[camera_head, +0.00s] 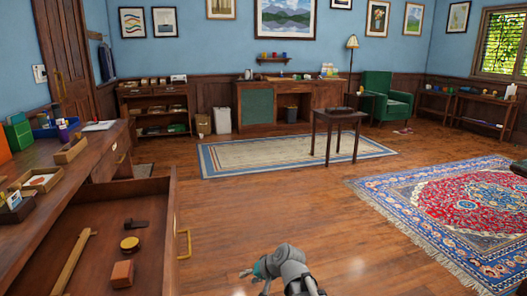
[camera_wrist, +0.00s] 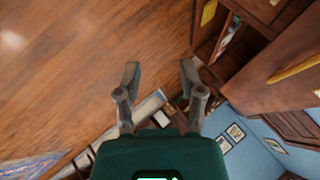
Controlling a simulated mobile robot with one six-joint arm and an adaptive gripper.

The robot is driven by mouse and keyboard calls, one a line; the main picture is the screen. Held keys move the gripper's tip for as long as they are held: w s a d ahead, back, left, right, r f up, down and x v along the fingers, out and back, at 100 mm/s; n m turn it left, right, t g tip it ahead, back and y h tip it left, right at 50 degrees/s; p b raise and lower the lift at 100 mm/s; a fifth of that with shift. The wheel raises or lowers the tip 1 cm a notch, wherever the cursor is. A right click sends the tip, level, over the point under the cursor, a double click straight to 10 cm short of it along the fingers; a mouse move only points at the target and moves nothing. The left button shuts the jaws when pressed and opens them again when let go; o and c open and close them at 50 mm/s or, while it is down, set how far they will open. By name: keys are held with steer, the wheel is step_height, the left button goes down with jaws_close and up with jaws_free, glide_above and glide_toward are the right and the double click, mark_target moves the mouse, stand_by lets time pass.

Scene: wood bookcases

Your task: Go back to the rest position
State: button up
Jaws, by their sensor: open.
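My gripper (camera_wrist: 160,74) is open in the wrist view, with its two grey fingers apart and nothing between them. Wooden floor, part of a rug and some furniture show beyond it. In the camera_head view my gripper (camera_head: 252,276) is small at the bottom centre, at the end of my grey arm, above bare floor. It is to the right of an open drawer (camera_head: 150,200) and apart from it.
The drawer holds a wooden stick (camera_head: 74,262), a dark tool (camera_head: 136,224), a round yellow-topped item (camera_head: 130,244) and a brown block (camera_head: 122,274). A small dark table (camera_head: 338,117) stands on a pale rug (camera_head: 250,155). Bare floor lies between the drawer and the patterned rug (camera_head: 470,205).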

steer(key=s+d+f+g+h+p, duration=0.15)
steer(key=s+d+h, duration=0.35)
steer(key=d, duration=0.6)
steer(key=s+d+f+g+h, duration=0.1)
steer(key=s+d+g+h, duration=0.2)
steer(key=s+d, duration=0.6)
step_height(320, 180, up, 37)
steer(key=w+d+p, duration=0.1)
steer(key=w+p, duration=0.1)
steer(key=p, duration=3.5)
steer(key=shift+w+f+p, duration=0.15)
steer(key=shift+w+p, duration=0.05)
steer(key=shift+p, duration=0.1)
steer(key=shift+d+t, duration=0.1)
steer(key=shift+t, duration=0.15)
